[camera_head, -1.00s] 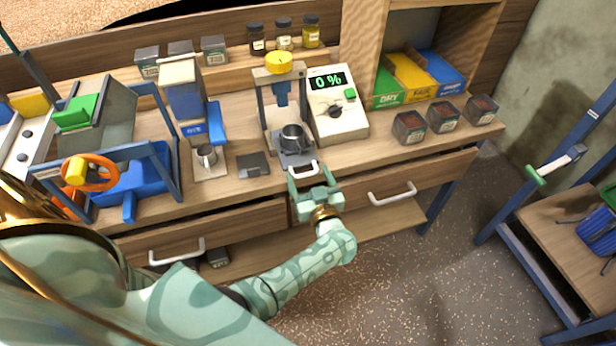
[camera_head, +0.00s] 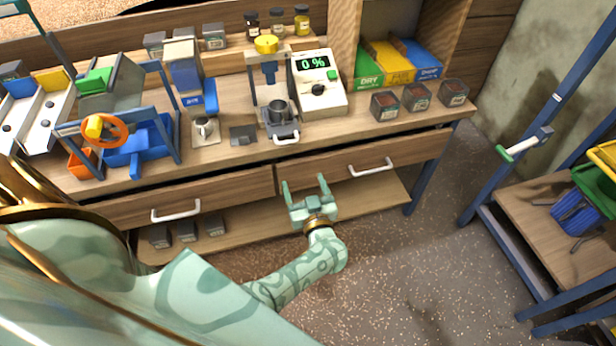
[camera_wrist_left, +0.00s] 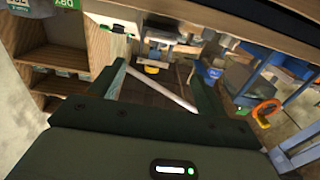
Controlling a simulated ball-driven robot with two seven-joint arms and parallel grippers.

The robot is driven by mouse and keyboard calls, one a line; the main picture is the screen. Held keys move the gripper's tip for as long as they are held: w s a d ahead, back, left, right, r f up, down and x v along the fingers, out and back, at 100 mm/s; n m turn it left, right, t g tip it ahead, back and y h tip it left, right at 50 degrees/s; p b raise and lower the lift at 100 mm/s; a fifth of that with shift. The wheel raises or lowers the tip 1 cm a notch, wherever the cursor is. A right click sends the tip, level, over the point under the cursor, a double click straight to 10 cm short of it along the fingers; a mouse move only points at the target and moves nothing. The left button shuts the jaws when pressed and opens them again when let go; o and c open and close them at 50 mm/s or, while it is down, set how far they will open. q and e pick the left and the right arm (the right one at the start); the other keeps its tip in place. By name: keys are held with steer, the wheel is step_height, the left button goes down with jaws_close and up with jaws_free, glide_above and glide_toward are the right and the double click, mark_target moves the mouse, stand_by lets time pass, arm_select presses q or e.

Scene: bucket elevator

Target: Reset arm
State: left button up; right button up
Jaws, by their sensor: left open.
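My left gripper (camera_head: 306,184) is open and empty in the head view, its two fingers pointing at the front of the bench. It is in front of the drawers, below the press with the dark metal cup (camera_head: 277,110) and its white handle (camera_head: 287,138). The fingers are apart from the cup and the handle. In the left wrist view the gripper's fingers (camera_wrist_left: 161,88) are spread with nothing between them. My right gripper is in neither view.
The bench carries a scale reading 0 % (camera_head: 318,84), a blue grinder (camera_head: 186,75) and several dark tins. Drawer handles (camera_head: 371,168) stick out near my gripper. Open floor (camera_head: 390,270) lies in front, with a blue-framed cart (camera_head: 545,225) at the right.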

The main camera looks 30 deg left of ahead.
arm_select(q)
steer(key=shift+s+d, duration=0.25)
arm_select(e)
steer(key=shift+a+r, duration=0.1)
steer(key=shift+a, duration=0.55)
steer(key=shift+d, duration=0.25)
